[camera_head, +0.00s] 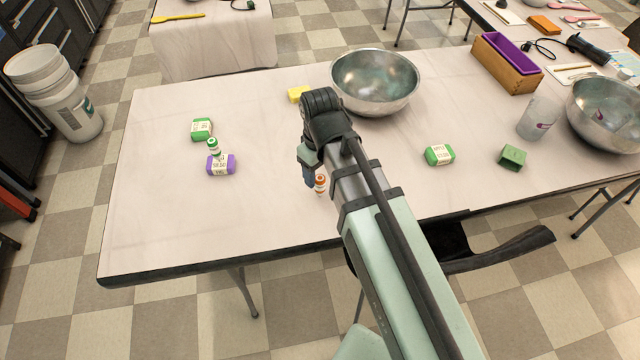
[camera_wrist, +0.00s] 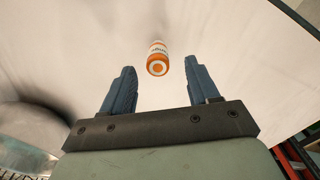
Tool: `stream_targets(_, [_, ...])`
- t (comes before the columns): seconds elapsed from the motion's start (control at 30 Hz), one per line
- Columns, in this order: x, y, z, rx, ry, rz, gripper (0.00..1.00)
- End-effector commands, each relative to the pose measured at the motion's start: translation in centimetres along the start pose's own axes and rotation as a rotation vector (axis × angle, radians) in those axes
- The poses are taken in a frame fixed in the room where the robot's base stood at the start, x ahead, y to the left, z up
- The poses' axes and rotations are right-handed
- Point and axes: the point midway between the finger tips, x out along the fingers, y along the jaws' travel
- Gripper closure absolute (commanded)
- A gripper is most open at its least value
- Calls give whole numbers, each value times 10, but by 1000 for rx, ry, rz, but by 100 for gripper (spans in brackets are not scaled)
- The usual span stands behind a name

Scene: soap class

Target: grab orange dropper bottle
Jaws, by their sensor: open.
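The orange dropper bottle (camera_wrist: 157,58) has an orange cap and a white label. In the head view the bottle (camera_head: 320,184) shows beside my wrist, partly hidden by my arm. My gripper (camera_wrist: 160,72) is open and empty, with blue fingers apart on either side. In the head view my gripper (camera_head: 308,178) points down at the table, mostly hidden by the wrist.
A green-capped bottle (camera_head: 213,147) stands by a purple soap bar (camera_head: 221,166) and a green bar (camera_head: 201,129) at left. A metal bowl (camera_head: 375,82) and yellow bar (camera_head: 298,94) are behind my wrist. The front left table (camera_head: 200,235) is clear.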

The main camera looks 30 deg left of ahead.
Motion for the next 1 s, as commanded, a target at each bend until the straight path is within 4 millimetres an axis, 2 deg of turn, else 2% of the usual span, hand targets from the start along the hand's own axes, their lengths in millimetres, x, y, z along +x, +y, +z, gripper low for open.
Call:
stream_targets(0.4, [42, 3, -3, 0, -2, -1, 40])
stream_targets(0.7, [45, 3, -3, 0, 0, 0, 40])
stream_targets(1.0, [45, 3, -3, 0, 0, 0, 69])
